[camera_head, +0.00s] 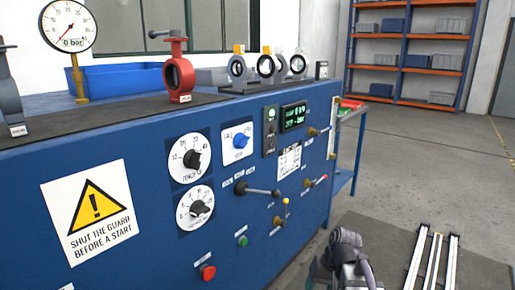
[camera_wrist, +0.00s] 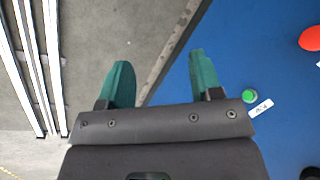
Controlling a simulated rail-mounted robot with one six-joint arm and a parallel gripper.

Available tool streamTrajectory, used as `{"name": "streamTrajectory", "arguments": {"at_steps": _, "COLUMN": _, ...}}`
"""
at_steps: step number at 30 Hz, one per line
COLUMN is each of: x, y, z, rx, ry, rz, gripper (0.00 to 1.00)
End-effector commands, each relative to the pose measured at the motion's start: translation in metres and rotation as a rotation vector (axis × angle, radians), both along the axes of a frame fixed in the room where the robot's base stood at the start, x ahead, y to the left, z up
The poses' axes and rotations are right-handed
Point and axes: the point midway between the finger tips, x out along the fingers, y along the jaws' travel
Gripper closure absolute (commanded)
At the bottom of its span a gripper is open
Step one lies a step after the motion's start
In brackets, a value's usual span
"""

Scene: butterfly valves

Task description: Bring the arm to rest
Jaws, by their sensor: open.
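My gripper (camera_wrist: 160,84) shows in the wrist view with its two green fingers apart and nothing between them. Past the fingers are the grey floor and the edge of the blue bench panel. In the head view, part of my arm is at the bottom, low in front of the right part of the panel; the fingers are hidden there. The blue bench (camera_head: 150,145) carries a red butterfly valve (camera_head: 179,74), a pressure gauge (camera_head: 70,27) reading near zero and several smaller valves at the back.
The panel has knobs, levers (camera_head: 262,191), a green button (camera_head: 242,240) and a red button (camera_head: 208,271). The green button also shows beside my gripper in the wrist view (camera_wrist: 249,96). Rails (camera_head: 435,255) lie on the floor at right. Shelves (camera_head: 412,52) stand behind; open floor lies between.

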Motion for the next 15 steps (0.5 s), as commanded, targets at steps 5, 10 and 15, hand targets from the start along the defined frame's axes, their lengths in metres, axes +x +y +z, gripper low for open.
{"name": "streamTrajectory", "arguments": {"at_steps": 5, "x": -0.109, "y": 0.006, "z": -0.006, "rx": -0.276, "ry": 0.007, "rz": 0.019, "gripper": 0.41}}
{"name": "streamTrajectory", "arguments": {"at_steps": 10, "x": -0.096, "y": 0.013, "z": 0.072, "rx": -0.269, "ry": 0.005, "rz": 0.037, "gripper": 0.41}}
{"name": "streamTrajectory", "arguments": {"at_steps": 15, "x": -0.095, "y": 0.013, "z": 0.147, "rx": -0.268, "ry": 0.006, "rz": 0.037, "gripper": 0.41}}
